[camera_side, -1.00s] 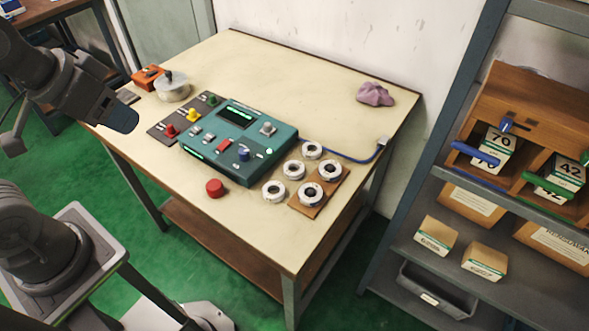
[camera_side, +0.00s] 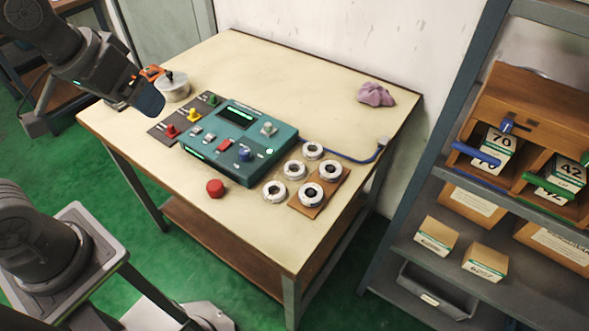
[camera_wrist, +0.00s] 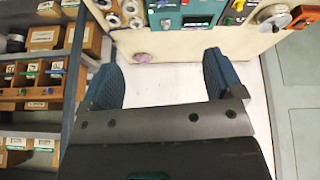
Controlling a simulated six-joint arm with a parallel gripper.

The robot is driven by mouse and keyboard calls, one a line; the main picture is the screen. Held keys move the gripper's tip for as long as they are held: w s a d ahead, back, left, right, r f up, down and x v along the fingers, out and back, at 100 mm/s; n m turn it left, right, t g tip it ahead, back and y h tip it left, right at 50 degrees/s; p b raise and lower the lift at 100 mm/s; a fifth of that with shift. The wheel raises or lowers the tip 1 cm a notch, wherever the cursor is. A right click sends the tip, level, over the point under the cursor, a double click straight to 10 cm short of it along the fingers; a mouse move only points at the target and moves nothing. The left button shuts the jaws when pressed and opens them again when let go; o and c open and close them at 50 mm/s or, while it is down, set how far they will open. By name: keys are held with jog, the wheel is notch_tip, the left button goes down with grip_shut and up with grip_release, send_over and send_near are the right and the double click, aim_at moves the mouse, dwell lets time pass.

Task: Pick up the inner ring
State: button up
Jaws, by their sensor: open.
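Several small white rings stand on the table to the right of the teal control box. Three are on the bare tabletop: a back ring (camera_side: 313,143), a middle ring (camera_side: 294,162) and a front ring (camera_side: 265,190). Two more, a rear ring (camera_side: 330,162) and a front ring (camera_side: 301,193), sit on a brown wooden board (camera_side: 300,208) and show dark centres. I cannot tell which is the inner ring. Some rings also show at the top left of the wrist view (camera_wrist: 113,12). My gripper (camera_side: 152,101) is open and empty, well left of the rings; its spread fingers show in the wrist view (camera_wrist: 162,55).
A pink cloth (camera_side: 376,94) lies at the back right. A shelf of boxes (camera_side: 480,190) stands right.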

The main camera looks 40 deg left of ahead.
jog(key=w+d+f+n+g, duration=0.25)
jog(key=w+n, duration=0.25)
jog(key=w, duration=0.7)
jog(key=n+g, duration=0.3)
jog(key=n, duration=0.5)
send_over(295, 165)
jog(key=s, duration=0.1)
jog(key=shift+t, duration=0.25)
jog(key=f, duration=2.4)
jog(key=shift+d+f, duration=0.2)
jog(key=shift+d, duration=0.2)
jog(key=shift+s+f, duration=0.15)
jog(key=shift+f, duration=2.85)
jog(key=shift+r, duration=0.1)
jog(key=c, duration=1.1)
jog(key=shift+r, duration=0.1)
jog(key=shift+c, duration=0.2)
